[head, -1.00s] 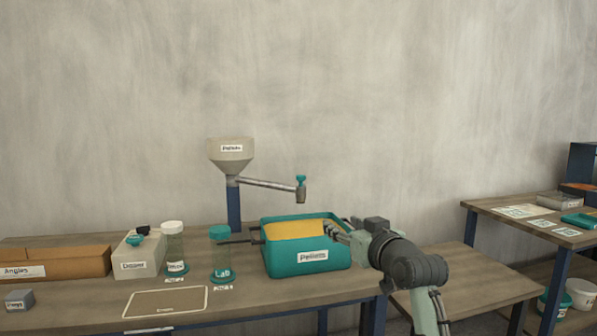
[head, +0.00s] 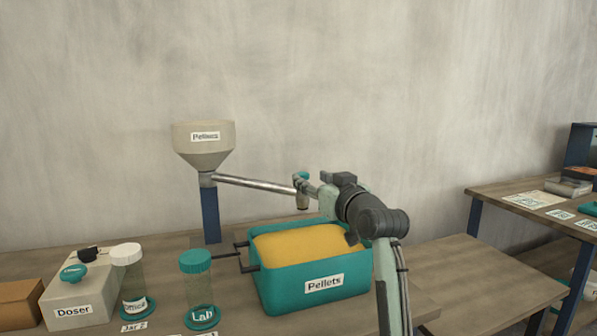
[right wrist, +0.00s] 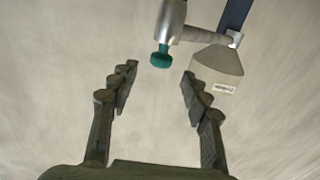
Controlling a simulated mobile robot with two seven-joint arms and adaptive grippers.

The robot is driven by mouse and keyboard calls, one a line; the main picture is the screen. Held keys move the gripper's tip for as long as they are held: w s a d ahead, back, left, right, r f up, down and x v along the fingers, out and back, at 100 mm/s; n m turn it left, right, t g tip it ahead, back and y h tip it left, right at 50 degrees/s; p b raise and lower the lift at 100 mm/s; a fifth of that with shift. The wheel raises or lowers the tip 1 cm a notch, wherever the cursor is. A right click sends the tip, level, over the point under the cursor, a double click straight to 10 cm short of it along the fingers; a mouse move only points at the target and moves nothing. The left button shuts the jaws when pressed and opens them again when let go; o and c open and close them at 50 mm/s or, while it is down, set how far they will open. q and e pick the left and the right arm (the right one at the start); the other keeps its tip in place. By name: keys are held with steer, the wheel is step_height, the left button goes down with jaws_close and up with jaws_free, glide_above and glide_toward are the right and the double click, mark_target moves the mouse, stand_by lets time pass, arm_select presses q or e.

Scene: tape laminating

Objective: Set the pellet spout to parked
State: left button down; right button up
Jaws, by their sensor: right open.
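The pellet spout (head: 255,184) is a grey metal tube running right from the post under the beige "Pellets" hopper (head: 204,146). Its outer end has a downturned nozzle with a teal knob (head: 301,176), and hangs above the teal pellet bin (head: 312,290). My right gripper (head: 312,188) is at the spout's outer end in the head view. In the right wrist view the gripper (right wrist: 158,78) is open and empty, with the teal knob (right wrist: 161,57) just beyond and between its fingertips. The spout tube (right wrist: 205,36) and hopper (right wrist: 218,66) show behind. My left gripper is out of view.
The bin holds yellow pellets, and dark handles stick out at its left. A teal-lidded "Lab" jar (head: 199,288), a white-lidded jar (head: 132,280) and the grey doser (head: 82,298) stand left of it. Another table (head: 540,205) is at the right.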

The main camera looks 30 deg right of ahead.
mark_target(305, 175)
steer(key=w, duration=0.3)
steer(key=w+d, duration=0.1)
steer(key=w, duration=0.1)
steer(key=shift+w, duration=0.4)
steer(key=c, duration=1)
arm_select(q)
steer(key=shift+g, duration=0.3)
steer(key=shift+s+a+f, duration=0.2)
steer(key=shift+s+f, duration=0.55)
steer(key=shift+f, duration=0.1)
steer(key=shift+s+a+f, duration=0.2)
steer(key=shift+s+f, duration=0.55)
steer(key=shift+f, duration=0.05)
arm_select(e)
jaws_close()
